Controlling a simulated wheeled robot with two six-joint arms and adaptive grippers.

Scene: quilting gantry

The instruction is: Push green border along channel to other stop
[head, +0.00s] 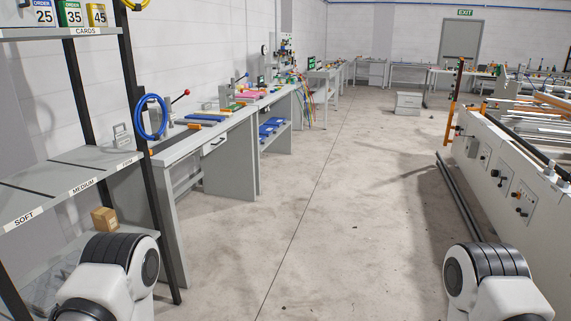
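I cannot make out the green border or its channel with its stops in the head view. A long white machine (490,160) with control panels runs along the right side, with rails and orange parts on top, seen only in part. My two arms show only as white and black joints at the lower left and lower right corners. Both grippers are out of the picture.
A grey shelf rack (75,180) stands close on the left. Grey workbenches (205,140) with tools line the left wall. The concrete aisle (330,200) between benches and machine is clear. A low grey cabinet (408,104) stands farther back.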

